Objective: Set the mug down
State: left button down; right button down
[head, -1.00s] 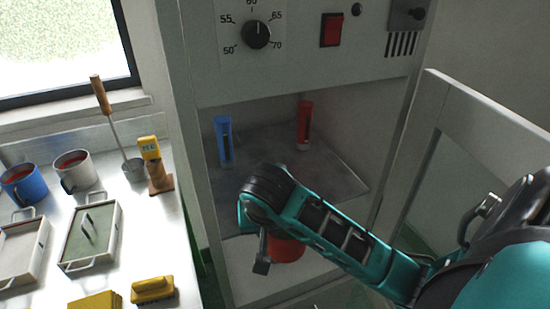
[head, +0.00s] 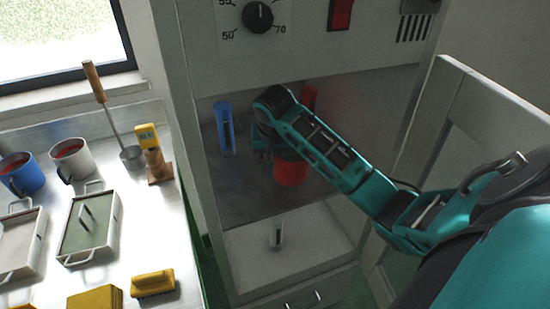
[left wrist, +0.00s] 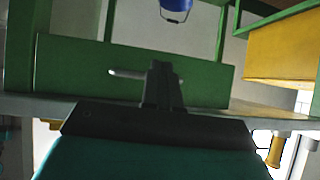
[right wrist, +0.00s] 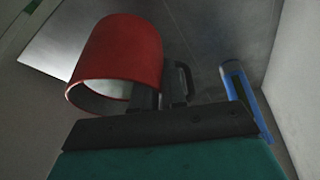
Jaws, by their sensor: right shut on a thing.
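The red mug (head: 291,172) is inside the cabinet opening, over the dark grey shelf (head: 240,190). It looks upright, and I cannot tell whether its base touches the shelf. My right gripper (head: 272,150) is at its left side, shut on the mug, partly hidden by my arm. In the right wrist view the mug (right wrist: 120,58) sits beside the fingers (right wrist: 155,95), with a dark handle loop (right wrist: 184,82) close to them. My left gripper (left wrist: 162,80) looks shut and empty, in front of a green drawer front (left wrist: 80,70).
On the shelf stand a blue upright marker (head: 225,128) and, behind my arm, a red one (head: 308,97). An open door (head: 425,150) is at right. The left bench holds a blue mug (head: 22,175), a white mug (head: 72,160) and moulds.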

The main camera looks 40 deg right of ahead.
jog(key=shift+w+d+f, duration=0.5)
jog(key=shift+w+f, duration=0.1)
jog(key=shift+f, duration=0.25)
jog(key=shift+w+d+f, duration=0.45)
jog(key=shift+w+f, duration=0.1)
jog(key=shift+f, duration=0.3)
jog(key=c, duration=1.2)
grip_release()
jog(key=shift+o, duration=0.2)
jog(key=v, duration=0.5)
jog(key=shift+a+r, duration=0.1)
jog(key=shift+r, duration=0.05)
jog(key=s+a, duration=0.7)
jog(key=s, duration=0.2)
jog(key=shift+a, duration=0.35)
jog(key=shift+s+f, duration=0.2)
